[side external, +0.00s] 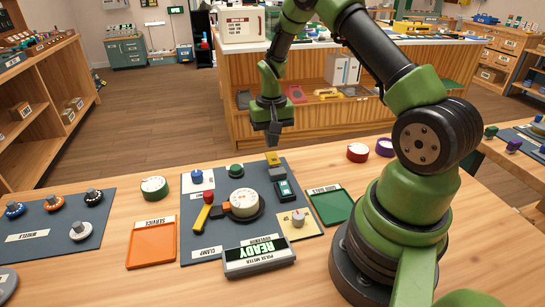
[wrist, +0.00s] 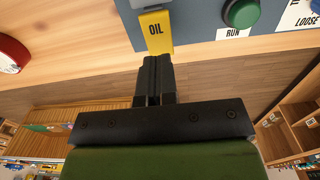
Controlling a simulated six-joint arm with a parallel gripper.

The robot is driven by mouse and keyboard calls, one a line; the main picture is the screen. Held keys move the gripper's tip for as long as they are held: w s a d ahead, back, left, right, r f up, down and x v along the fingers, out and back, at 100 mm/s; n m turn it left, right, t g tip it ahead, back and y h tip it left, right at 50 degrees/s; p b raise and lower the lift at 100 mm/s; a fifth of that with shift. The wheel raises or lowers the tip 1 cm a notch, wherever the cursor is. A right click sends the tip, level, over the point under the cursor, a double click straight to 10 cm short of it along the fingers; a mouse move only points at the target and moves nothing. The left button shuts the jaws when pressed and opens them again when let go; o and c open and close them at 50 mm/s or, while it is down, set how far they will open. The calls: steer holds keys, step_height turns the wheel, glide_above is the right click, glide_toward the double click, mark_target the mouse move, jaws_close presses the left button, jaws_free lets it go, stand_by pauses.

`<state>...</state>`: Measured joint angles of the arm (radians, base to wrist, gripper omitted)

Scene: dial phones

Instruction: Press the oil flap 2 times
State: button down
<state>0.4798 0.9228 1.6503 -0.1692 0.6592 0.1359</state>
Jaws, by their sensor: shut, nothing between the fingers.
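The oil flap is a small yellow tab marked OIL. It sits at the edge of the dark grey panel (side external: 205,247), and the wrist view shows it (wrist: 156,32) just ahead of my fingertips. In the side view the yellow flap (side external: 273,158) is at the panel's far edge. My gripper (side external: 274,140) is shut and empty, pointing down close to the flap; in the wrist view its fingertips (wrist: 154,62) lie just below the flap's lower edge. I cannot tell whether they touch it.
A green RUN button (wrist: 241,13) is right of the flap.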

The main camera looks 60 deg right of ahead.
mark_target(272, 155)
step_height(272, 155, up, 10)
stand_by(0.8)
steer(key=shift+f, duration=0.15)
steer(key=s+a+r+n+t, duration=0.2)
steer(key=s+a+r+t, duration=0.15)
steer(key=a+r, duration=0.75)
steer(key=s+a+r+n+t+y, duration=0.1)
steer(key=s+a+r+t, duration=0.1)
steer(key=s+a, duration=0.2)
steer(key=s+a+r+n+t+y, duration=0.1)
steer(key=s+a, duration=0.3)
steer(key=s, duration=0.5)
steer(key=shift+r+n+t, duration=0.35)
steer(key=shift+r+n, duration=0.15)
steer(key=shift+r, duration=0.05)
steer(key=shift+d, duration=0.1)
